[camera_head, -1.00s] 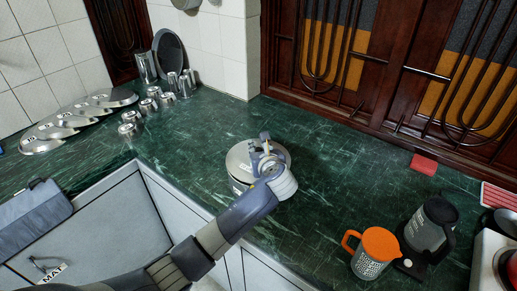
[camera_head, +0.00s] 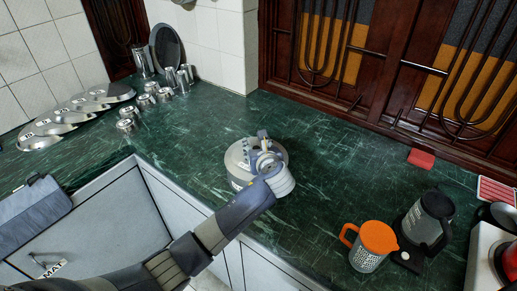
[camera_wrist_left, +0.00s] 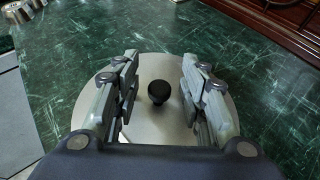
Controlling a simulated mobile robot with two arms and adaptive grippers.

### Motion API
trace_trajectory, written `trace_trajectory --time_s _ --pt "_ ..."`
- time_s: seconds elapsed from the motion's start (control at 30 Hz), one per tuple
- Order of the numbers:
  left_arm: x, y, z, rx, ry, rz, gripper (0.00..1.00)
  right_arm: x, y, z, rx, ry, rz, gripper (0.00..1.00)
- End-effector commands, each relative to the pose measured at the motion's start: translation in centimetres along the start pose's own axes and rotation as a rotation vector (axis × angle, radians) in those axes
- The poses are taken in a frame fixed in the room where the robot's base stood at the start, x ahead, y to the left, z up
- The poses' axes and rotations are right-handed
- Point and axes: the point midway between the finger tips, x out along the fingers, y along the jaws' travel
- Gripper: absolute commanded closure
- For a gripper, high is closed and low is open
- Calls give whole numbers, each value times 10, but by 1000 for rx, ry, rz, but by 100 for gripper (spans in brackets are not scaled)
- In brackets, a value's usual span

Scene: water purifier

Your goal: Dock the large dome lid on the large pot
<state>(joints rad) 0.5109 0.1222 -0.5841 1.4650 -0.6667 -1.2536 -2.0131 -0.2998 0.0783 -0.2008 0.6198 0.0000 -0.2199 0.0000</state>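The large dome lid (camera_head: 233,162) is a round silver disc on top of a low round body on the green counter, in the middle of the head view. In the left wrist view the lid (camera_wrist_left: 155,127) shows a black knob (camera_wrist_left: 159,91) at its centre. My left gripper (camera_head: 254,151) is over the lid. In the wrist view its open fingers (camera_wrist_left: 159,62) stand on either side of the knob, with gaps on both sides. The large pot is largely hidden by the lid and gripper, so I cannot tell how the lid sits on it. My right gripper is not in view.
An orange-topped mug (camera_head: 373,243) and a dark-lidded jug (camera_head: 428,222) stand at the right. A red block (camera_head: 421,159) lies by the wooden panels. Several metal cups (camera_head: 146,101) and lids (camera_head: 72,117) are at the back left. The counter behind the lid is clear.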

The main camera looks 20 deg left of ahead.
Motion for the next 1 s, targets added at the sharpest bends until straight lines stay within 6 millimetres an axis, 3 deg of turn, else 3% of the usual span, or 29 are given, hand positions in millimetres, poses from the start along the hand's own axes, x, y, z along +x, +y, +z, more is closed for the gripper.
trace_trajectory --time_s 0.17,0.5,0.63,0.8,1.0 --pt "-15 -1 9 -2 -1 -3 61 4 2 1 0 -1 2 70" --pt "-88 -1 9 -3 -1 -4 61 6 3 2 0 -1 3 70" --pt "-109 -1 9 -3 -1 -3 61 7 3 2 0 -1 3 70" --pt "-122 0 10 -2 -1 -1 61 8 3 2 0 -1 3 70" --pt "-124 0 10 -2 -1 0 61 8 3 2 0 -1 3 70"
